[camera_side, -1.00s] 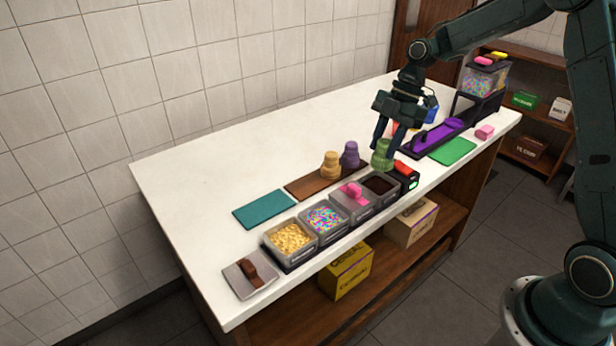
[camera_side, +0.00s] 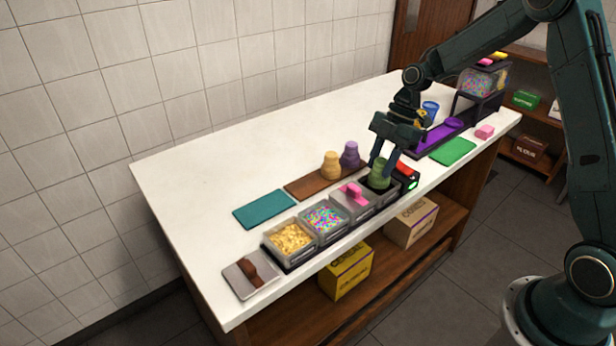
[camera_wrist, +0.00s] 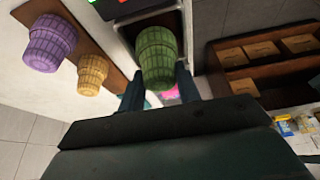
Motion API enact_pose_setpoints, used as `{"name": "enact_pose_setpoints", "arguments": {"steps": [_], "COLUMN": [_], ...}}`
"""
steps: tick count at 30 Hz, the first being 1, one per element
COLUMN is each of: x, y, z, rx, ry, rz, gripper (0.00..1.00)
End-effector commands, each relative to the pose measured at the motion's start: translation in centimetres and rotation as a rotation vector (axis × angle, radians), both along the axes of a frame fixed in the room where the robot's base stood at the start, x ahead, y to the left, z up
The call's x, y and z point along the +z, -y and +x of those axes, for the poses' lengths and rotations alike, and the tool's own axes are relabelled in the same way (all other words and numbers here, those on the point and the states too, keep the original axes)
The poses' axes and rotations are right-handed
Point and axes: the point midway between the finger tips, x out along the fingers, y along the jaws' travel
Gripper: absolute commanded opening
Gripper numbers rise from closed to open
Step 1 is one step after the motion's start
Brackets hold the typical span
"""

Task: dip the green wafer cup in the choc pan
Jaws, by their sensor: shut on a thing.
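The green wafer cup (camera_side: 379,176) is held between the fingers of my gripper (camera_side: 382,164), which is shut on it. In the side view the cup is upright over the choc pan (camera_side: 388,193), the pan at the right end of the row, and covers most of its dark inside. I cannot tell whether the cup's lower end touches the chocolate. In the wrist view the green cup (camera_wrist: 157,58) is between the two fingertips (camera_wrist: 160,84), with the pan's dark inside and pale rim (camera_wrist: 127,50) around it.
A tan cup (camera_side: 331,165) and a purple cup (camera_side: 350,154) stand on the brown board (camera_side: 306,187). The row also has a pan with a pink block (camera_side: 353,191), a sprinkles pan (camera_side: 324,220) and a yellow-topping pan (camera_side: 291,238). A red-and-black device (camera_side: 407,173) adjoins the choc pan.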

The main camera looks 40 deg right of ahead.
Motion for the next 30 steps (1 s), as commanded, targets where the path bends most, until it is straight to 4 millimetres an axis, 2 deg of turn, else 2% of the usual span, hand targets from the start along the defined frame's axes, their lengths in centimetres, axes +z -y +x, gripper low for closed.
{"name": "enact_pose_setpoints", "arguments": {"steps": [30], "x": [-1.2], "y": [0.0], "z": [0.0], "rx": [0.001], "ry": [0.0], "rz": [0.001], "gripper": [0.2]}}
